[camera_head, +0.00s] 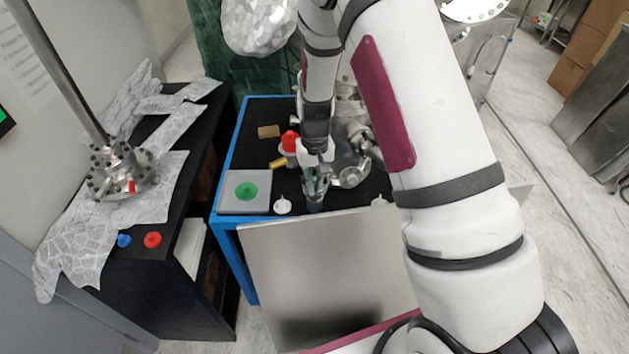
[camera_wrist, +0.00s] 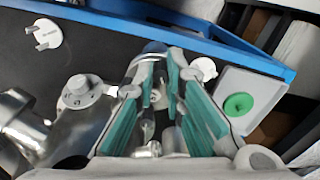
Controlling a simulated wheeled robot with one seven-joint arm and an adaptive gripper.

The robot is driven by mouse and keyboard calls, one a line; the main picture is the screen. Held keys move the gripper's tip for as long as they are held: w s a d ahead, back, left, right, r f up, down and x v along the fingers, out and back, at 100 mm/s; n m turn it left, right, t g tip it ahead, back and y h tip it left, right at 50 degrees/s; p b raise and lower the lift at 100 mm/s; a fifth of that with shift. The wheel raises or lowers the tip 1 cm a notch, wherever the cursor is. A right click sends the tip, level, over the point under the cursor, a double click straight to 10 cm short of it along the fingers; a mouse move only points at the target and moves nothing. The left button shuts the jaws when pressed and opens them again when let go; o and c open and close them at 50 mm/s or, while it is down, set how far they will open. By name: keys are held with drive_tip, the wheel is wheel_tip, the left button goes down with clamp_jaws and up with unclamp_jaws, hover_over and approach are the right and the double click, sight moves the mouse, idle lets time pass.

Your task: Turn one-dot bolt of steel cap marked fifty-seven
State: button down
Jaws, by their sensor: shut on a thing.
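My gripper (camera_head: 315,185) points down at the front edge of the black-topped blue table. In the wrist view its teal-padded fingers (camera_wrist: 173,80) close around a small steel part (camera_wrist: 155,97), mostly hidden by the pads. I cannot tell whether this is the one-dot bolt. A round steel cap (camera_head: 350,177) stands just right of the gripper. No number or dots are readable. A dark cylindrical end (camera_head: 315,205) shows below the fingers.
A tray (camera_head: 230,206) holding a green cap (camera_head: 246,191) stands left. White caps (camera_head: 282,205) (camera_head: 379,201) lie at the front edge. A red-topped part (camera_head: 290,141) and brass piece (camera_head: 278,163) lie behind. A steel panel (camera_head: 320,270) stands in front of the table.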

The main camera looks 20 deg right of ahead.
drive_tip(key=shift+m, duration=0.9)
drive_tip(key=shift+a, duration=0.1)
drive_tip(key=c, duration=1.9)
unclamp_jaws()
drive_tip(key=shift+r, duration=0.1)
wheel_tip(320, 180, up, 12)
drive_tip(key=shift+f, duration=0.1)
